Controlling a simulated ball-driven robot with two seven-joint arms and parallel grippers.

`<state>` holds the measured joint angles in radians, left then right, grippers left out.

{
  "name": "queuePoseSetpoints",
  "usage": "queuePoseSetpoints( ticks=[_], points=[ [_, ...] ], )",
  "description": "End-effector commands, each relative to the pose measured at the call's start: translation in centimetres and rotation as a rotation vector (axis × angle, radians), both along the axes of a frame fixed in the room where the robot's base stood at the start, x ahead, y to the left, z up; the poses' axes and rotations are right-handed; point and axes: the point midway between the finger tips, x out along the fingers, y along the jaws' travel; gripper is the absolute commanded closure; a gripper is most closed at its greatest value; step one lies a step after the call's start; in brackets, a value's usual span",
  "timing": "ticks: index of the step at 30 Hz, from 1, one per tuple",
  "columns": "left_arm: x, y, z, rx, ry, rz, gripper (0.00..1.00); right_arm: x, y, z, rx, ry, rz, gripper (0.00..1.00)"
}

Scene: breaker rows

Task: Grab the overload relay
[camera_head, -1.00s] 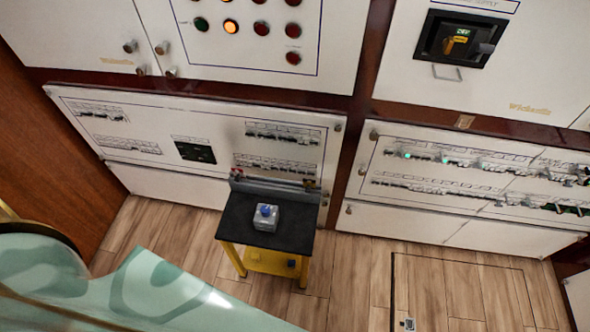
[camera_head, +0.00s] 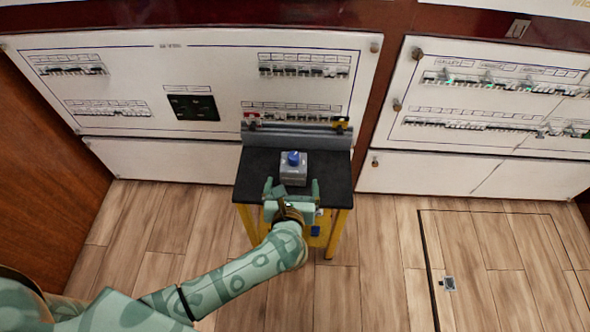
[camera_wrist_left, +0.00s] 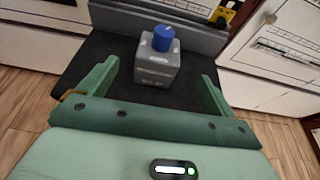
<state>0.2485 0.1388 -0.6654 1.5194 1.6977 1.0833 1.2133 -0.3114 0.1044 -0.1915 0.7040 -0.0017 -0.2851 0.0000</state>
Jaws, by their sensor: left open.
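The overload relay is most likely the grey box with a round blue knob on top (camera_head: 294,172), standing on the black top of a small yellow-legged table (camera_head: 255,165). It also shows in the left wrist view (camera_wrist_left: 157,68), upright and centred beyond the fingers. My left gripper (camera_head: 291,186) is open, its two green fingers spread at the front edge of the table top. In the left wrist view the gripper (camera_wrist_left: 155,80) has its fingers to the left and right of the box's near side, with nothing held between them. My right gripper is not seen.
A grey raised strip (camera_head: 297,137) runs along the table's back, with red and yellow items at its ends. Breaker panels (camera_head: 190,85) stand close behind. A blue item (camera_head: 315,230) sits low under the table top. Wooden floor (camera_head: 380,270) is free on the right.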

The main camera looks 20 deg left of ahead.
Motion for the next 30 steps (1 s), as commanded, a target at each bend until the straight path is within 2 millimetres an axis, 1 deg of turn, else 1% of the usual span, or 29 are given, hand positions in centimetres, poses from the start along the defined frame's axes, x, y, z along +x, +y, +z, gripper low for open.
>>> queuePoseSetpoints(
  ticks=[1, 4, 6, 11, 15, 18, 22, 28, 29, 30],
  points=[
    [1.1, 0.3, -1.1, 0.002, 0.003, 0.0, 0.09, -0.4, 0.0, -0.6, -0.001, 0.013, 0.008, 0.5],
    [2.9, 0.8, -1.6, 0.004, 0.003, -0.003, 0.09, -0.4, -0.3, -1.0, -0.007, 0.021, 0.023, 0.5],
    [3.7, 1.1, -1.8, 0.005, 0.002, -0.003, 0.09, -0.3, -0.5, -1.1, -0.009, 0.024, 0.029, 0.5],
    [4.7, 1.4, -2.1, 0.004, 0.001, -0.003, 0.09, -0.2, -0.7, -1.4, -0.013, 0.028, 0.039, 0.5],
    [6.7, 2.1, -3.4, 0.007, 0.004, -0.003, 0.09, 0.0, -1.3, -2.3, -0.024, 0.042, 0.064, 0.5],
    [8.0, 2.5, -3.8, 0.007, 0.004, -0.003, 0.09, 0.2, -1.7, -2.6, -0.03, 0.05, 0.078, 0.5],
    [8.9, 2.7, -3.9, 0.005, 0.003, -0.003, 0.09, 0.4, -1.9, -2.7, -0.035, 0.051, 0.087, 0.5],
    [8.9, 2.7, -3.6, 0.004, 0.001, -0.003, 0.09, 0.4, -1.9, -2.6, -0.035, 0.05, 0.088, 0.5],
    [8.9, 2.7, -3.6, 0.004, 0.001, -0.003, 0.17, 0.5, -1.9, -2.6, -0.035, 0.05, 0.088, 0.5],
    [8.9, 2.7, -3.6, 0.004, 0.001, -0.003, 0.29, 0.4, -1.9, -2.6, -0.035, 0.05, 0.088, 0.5]
  ],
)
